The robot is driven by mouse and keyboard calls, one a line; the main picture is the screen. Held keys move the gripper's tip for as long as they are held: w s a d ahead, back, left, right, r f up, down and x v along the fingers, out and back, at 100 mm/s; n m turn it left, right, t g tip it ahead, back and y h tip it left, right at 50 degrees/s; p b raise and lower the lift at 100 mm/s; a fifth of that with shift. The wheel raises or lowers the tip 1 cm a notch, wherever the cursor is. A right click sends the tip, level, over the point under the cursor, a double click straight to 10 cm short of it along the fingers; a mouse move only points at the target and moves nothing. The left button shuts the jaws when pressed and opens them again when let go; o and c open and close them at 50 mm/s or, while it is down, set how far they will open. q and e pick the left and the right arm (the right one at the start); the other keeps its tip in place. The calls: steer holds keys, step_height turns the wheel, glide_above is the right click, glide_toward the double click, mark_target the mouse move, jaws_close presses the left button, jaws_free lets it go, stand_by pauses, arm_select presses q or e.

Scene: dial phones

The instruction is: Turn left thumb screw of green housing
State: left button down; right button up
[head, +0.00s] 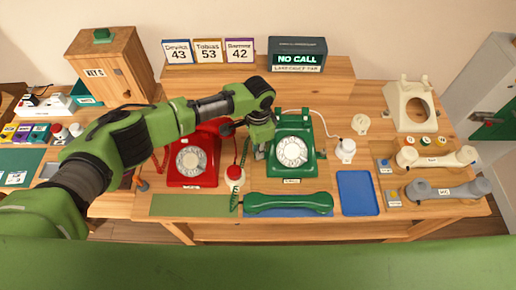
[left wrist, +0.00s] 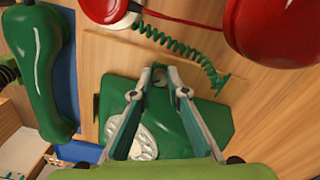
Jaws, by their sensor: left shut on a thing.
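The green housing (head: 308,137) of a dial phone stands on the wooden table, with its white dial (head: 292,151) facing up and its cradle at the back. It also shows in the left wrist view (left wrist: 205,118). My left gripper (head: 261,153) is at the left side of the housing, pointing down. In the left wrist view its two fingers (left wrist: 171,82) close around the small left thumb screw (left wrist: 159,76) at the housing's edge. The fingers mostly hide the screw, so its turn angle cannot be told. My right gripper is not in view.
A red phone (head: 192,163) stands close on the left. A red-and-white bulb-shaped thing (head: 234,175) with a green coiled cord is just in front of the gripper. The green handset (head: 288,204) lies in front of the housing. A blue mat (head: 357,193) is bare.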

arm_select(q)
steer(key=m+b, duration=0.1)
steer(key=m, duration=0.3)
steer(key=shift+w+d+r+m, duration=0.1)
steer(key=shift+m, duration=1.3)
steer(key=c, duration=2.2)
jaws_free()
steer(key=shift+c, duration=0.2)
step_height(320, 180, up, 12)
